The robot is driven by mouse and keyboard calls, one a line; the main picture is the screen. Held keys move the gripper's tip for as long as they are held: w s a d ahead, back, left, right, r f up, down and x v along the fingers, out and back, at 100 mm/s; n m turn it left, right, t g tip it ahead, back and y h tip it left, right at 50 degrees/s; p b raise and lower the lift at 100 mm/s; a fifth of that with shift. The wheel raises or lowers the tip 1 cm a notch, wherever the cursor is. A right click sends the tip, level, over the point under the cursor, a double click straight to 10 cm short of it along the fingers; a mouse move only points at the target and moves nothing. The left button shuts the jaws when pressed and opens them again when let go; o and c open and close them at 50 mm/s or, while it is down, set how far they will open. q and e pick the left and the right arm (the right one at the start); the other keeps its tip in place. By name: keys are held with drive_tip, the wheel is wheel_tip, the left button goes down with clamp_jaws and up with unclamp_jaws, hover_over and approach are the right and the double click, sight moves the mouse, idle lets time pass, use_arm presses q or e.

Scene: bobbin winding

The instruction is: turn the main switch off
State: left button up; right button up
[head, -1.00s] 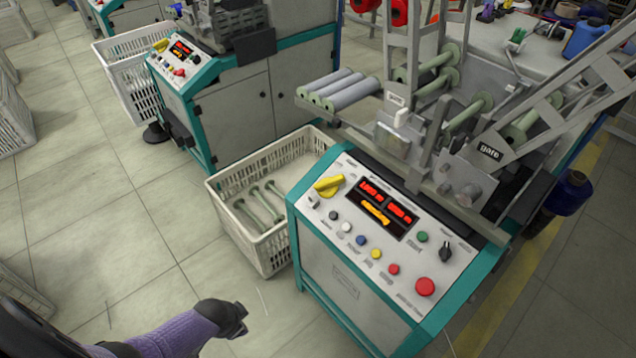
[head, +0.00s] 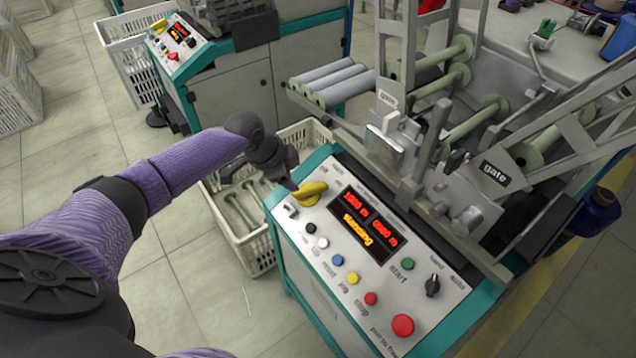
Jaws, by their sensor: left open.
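The main switch, a yellow rotary knob (head: 310,192), sits at the upper left corner of the white control panel (head: 325,240) on the near machine. Its handle lies slanted across the panel. My left gripper (head: 290,184) is open, with its dark fingers just left of the knob and pointing at it. I cannot tell whether they touch it. The display (head: 363,226) beside the knob is lit, with red digits and a yellow word. My right gripper is not in view.
Several coloured buttons, a red stop button (head: 402,325) and a black knob (head: 432,285) share the panel. A white crate (head: 253,262) with empty bobbins stands left of the machine, partly under my left arm. Metal arms marked gate (head: 495,172) rise behind the panel.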

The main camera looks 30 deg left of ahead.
sight(303, 189)
use_arm(q)
drive_tip(key=b+x, duration=0.4)
drive_tip(key=x, duration=0.4)
drive_tip(key=shift+s+f+b, duration=0.1)
drive_tip(key=shift+f+b, duration=0.2)
drive_tip(key=shift+r, duration=0.1)
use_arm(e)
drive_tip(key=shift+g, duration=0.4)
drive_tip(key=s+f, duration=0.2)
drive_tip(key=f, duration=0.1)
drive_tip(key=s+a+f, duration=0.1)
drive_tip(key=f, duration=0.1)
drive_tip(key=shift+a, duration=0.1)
use_arm(q)
clamp_jaws()
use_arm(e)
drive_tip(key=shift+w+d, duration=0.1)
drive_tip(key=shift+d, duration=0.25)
